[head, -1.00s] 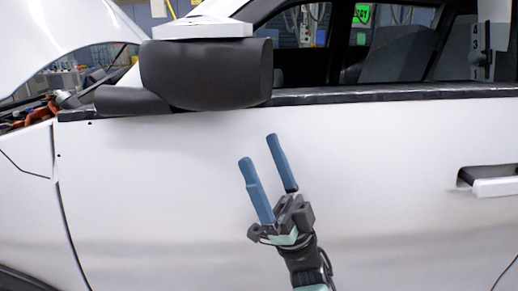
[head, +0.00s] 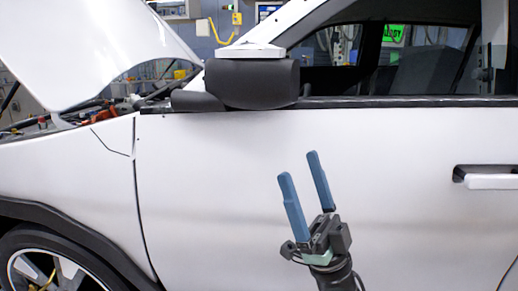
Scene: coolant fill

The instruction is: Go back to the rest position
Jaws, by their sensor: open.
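My gripper (head: 299,165) shows in the head view, in front of the white door of a car (head: 220,190). Its two blue fingers point up and stand apart. Nothing is between them. The arm below it runs out of the bottom of the picture. The gap between the fingers and the door cannot be told exactly.
The black side mirror (head: 252,84) juts out above and left of my gripper. A door handle (head: 486,178) is at the right. The raised hood (head: 90,45) and the front wheel (head: 55,262) are at the left. A workshop shows behind the car.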

